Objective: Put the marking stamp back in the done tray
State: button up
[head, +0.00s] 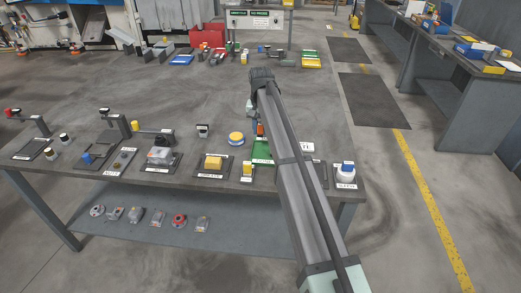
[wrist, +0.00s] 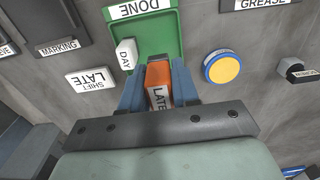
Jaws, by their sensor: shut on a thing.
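My gripper (wrist: 158,84) is shut on an orange block-shaped stamp (wrist: 158,73) with a white face reading LATE. The stamp also shows as a small orange patch in the head view (head: 260,129). The green tray (wrist: 172,22) has a DONE label and sits just beyond the held stamp in the wrist view. The stamp overlaps the tray's near edge there; I cannot tell its height or whether it touches. A white piece marked DAY (wrist: 126,52) is at the tray's left edge. In the head view my arm partly hides the tray (head: 262,152).
In the wrist view, a LATE SHIFT card (wrist: 91,80) lies left of the tray and a yellow disc with a blue rim (wrist: 222,67) right of it. A dark MARKING mat (wrist: 55,20) looks empty where visible.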

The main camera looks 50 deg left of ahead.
aim_at(261, 153)
notch_tip(261, 153, down, 9)
jog(key=shift+r, duration=0.1)
dwell(0.4)
jog(key=o, duration=0.6)
notch_tip(261, 153, up, 12)
dwell(0.6)
dwell(0.4)
